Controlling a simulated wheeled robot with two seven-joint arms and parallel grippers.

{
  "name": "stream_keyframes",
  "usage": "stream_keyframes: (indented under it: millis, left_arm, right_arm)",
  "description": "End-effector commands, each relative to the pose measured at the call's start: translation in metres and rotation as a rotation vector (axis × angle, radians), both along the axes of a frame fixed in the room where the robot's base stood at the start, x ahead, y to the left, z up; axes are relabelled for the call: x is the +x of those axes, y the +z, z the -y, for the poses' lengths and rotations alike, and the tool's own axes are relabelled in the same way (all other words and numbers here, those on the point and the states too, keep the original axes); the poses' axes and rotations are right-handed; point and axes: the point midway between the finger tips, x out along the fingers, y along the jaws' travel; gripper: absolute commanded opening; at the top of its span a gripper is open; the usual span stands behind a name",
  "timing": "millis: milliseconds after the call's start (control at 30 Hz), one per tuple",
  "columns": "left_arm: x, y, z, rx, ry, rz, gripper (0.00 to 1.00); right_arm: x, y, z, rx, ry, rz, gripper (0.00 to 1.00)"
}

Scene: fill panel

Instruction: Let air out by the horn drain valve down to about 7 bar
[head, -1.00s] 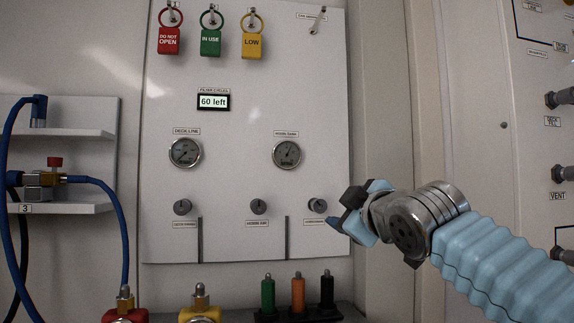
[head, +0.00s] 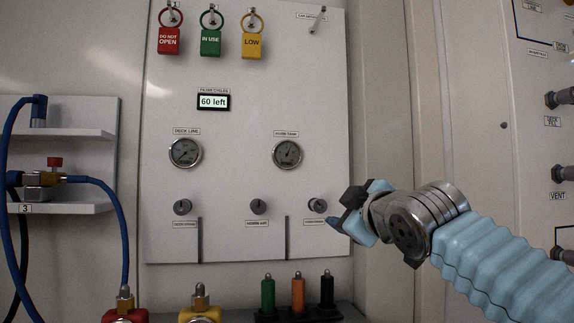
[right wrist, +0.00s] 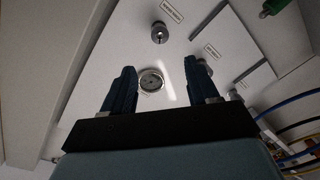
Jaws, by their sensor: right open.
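The horn drain valve is taken to be the right-hand dark knob (head: 317,205) low on the white panel; its label is too small to read surely. It also shows in the right wrist view (right wrist: 158,33), beyond the fingertips. My right gripper (head: 343,210) is open and empty, just right of this knob in the head view. In the right wrist view its two fingers (right wrist: 160,85) stand apart, with a round gauge (right wrist: 151,80) seen between them, farther off. The right-hand gauge (head: 287,154) is above the knobs; its reading is too small to tell. My left gripper is out of view.
A middle knob (head: 259,206) and a left knob (head: 182,207) share the row. A left gauge (head: 185,153), a display (head: 213,102) reading "60 left" and hanging tags are above. Green, orange and black pegs (head: 297,295) stand below. Blue hoses (head: 105,195) are at left.

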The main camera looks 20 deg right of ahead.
Motion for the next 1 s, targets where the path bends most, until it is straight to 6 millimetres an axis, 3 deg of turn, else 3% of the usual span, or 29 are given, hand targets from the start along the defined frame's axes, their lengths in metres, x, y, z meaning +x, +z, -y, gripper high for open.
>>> stream_keyframes:
  millis: [567, 1000]
  left_arm:
    - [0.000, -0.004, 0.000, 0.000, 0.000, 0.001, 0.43]
    - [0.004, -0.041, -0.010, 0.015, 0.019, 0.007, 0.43]
  right_arm:
    - [0.000, -0.002, -0.001, 0.042, -0.001, 0.010, 0.60]
    - [0.004, -0.007, -0.011, 0.891, -0.087, 0.232, 0.60]
